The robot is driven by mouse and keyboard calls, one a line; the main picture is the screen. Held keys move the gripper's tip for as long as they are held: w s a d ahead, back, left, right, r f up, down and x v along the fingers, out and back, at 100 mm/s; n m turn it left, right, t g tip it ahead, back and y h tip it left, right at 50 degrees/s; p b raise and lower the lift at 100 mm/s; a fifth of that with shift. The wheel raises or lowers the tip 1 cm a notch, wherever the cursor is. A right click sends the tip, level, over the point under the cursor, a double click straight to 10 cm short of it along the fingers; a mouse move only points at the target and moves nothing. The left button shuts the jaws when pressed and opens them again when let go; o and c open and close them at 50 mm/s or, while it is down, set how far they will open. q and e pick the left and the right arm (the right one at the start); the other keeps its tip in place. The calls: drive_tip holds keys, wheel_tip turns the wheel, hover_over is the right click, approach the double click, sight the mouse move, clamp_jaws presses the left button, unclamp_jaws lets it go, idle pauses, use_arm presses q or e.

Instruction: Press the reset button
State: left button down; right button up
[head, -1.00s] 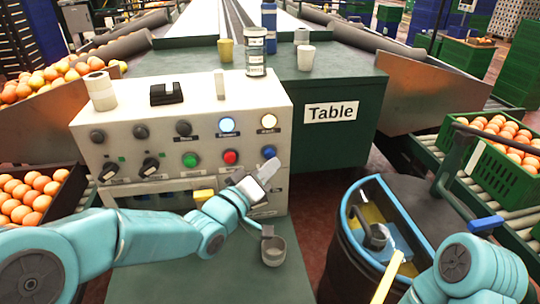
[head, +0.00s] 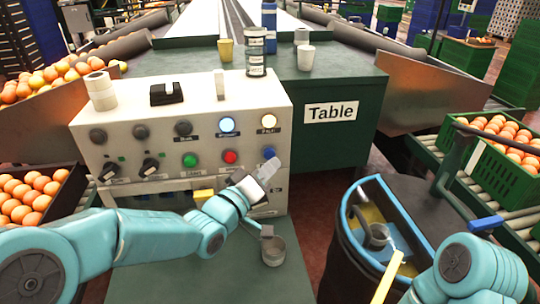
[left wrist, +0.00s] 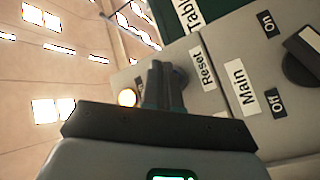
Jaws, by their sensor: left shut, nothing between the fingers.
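The reset button (head: 269,153) is a blue round button at the right of the control box's lower button row. My left gripper (head: 268,168) is shut and empty, its tips just below and in front of the button. In the left wrist view, the closed fingers (left wrist: 160,83) point at the panel beside the "Reset" label (left wrist: 208,70). The button (left wrist: 181,76) shows there only partly, behind the fingers. I cannot tell whether the tips touch it.
The control box (head: 110,165) also bears a green button (head: 190,160), a red button (head: 230,157), several dark knobs and two lit lamps. The green table (head: 345,140) is behind at the right. Orange crates flank both sides.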

use_arm(q)
drive_tip(key=shift+w, duration=0.15)
drive_tip(key=shift+w+a, duration=0.1)
drive_tip(key=shift+w, duration=0.2)
drive_tip(key=shift+w+a, duration=0.1)
drive_tip(key=shift+w, duration=0.4)
idle(0.6)
idle(0.4)
drive_tip(key=shift+s+d+b, duration=0.2)
drive_tip(key=shift+s+b, duration=0.55)
drive_tip(key=shift+s, duration=0.2)
